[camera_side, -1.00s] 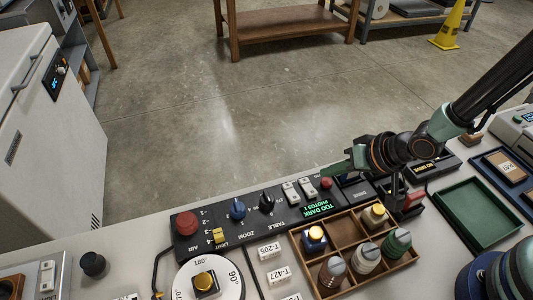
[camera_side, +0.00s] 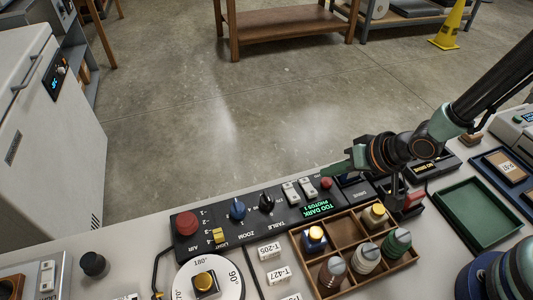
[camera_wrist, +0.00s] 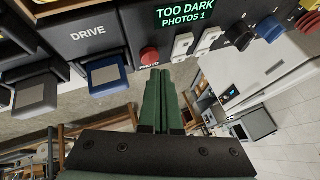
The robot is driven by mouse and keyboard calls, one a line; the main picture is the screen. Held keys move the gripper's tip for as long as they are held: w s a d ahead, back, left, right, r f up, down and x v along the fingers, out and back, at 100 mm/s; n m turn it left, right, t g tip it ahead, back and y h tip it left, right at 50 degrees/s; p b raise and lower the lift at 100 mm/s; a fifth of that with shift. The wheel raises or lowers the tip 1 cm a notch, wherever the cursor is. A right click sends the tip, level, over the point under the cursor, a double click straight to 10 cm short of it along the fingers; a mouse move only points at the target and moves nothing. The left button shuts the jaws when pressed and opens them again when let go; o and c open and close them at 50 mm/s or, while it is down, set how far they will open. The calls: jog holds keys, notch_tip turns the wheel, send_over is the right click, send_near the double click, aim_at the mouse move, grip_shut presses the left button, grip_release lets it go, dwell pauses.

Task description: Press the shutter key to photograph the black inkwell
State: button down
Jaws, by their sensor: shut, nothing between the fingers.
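The red shutter key (camera_wrist: 150,56), marked PHOTO, is on the black control panel; it also shows in the side view (camera_side: 326,183). My gripper (camera_wrist: 163,73) is shut and empty, with its green fingertips close to the key. In the side view my gripper (camera_side: 328,170) is at the panel's far edge. I cannot tell whether it touches the key. The black inkwell (camera_side: 206,292), with a gold cap, stands on the white round turntable (camera_side: 233,291). The green display (camera_side: 320,207) reads TOO DARK, PHOTOS 1.
A wooden tray (camera_side: 347,214) of bottles stands in front. A green tray (camera_side: 471,213) is at right.

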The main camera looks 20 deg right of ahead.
aim_at(329, 184)
jog(key=shift+f, duration=0.2)
dwell(0.5)
jog(key=shift+a+f, duration=0.1)
jog(key=shift+f, duration=0.15)
jog(key=shift+f, duration=0.45)
dwell(0.7)
jog(key=shift+r, duration=0.85)
jog(key=shift+r, duration=2.55)
